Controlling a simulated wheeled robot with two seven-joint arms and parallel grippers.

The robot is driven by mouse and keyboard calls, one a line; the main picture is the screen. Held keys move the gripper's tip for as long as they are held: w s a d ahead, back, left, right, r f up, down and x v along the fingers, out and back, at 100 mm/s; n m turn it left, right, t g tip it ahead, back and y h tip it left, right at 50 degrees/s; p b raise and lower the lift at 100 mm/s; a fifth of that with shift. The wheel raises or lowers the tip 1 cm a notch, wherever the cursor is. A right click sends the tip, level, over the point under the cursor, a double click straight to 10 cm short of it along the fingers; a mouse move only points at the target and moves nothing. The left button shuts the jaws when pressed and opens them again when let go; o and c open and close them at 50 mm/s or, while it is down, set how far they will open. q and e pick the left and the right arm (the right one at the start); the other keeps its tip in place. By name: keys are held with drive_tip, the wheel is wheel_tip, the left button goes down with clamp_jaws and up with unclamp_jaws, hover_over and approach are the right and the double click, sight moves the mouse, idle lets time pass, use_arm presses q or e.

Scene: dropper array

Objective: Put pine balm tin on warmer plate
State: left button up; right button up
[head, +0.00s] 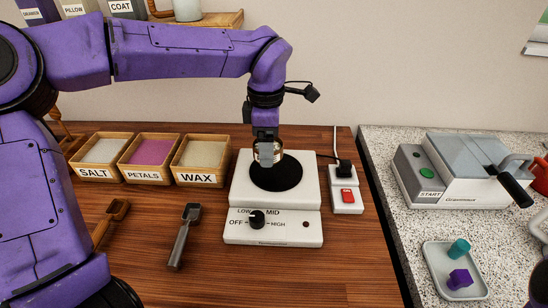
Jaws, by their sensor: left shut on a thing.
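My left gripper (265,155) reaches in from the left and points down, shut on a small tin (279,153), of which a brownish rim and side show around the fingers. The tin is over the back part of the round black plate of the white warmer (275,178). Whether it touches the plate is hard to tell. The tin's label is hidden. The warmer's knob (257,218) sits on its front panel. My right gripper is not in view.
Wooden boxes of salt (96,175), petals (142,176) and wax (196,179) stand left of the warmer. Two scoops lie in front. A power strip with a red switch (347,196) is at right. A tray (442,285) and a grey machine (460,165) stand on the speckled counter.

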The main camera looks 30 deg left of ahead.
sight(275, 170)
use_arm(q)
drive_tip(key=f, duration=0.1)
drive_tip(key=w+f, duration=0.1)
drive_tip(key=f, duration=0.1)
drive_tip(key=w+d+f, duration=0.1)
drive_tip(key=f, duration=0.1)
drive_tip(key=shift+f, duration=0.15)
drive_tip(key=shift+s+f, duration=0.1)
drive_tip(key=shift+f, duration=0.1)
drive_tip(key=o, duration=1.1)
wheel_tip(275, 170, up, 12)
drive_tip(key=shift+r+p, duration=0.15)
drive_tip(key=shift+p, duration=0.15)
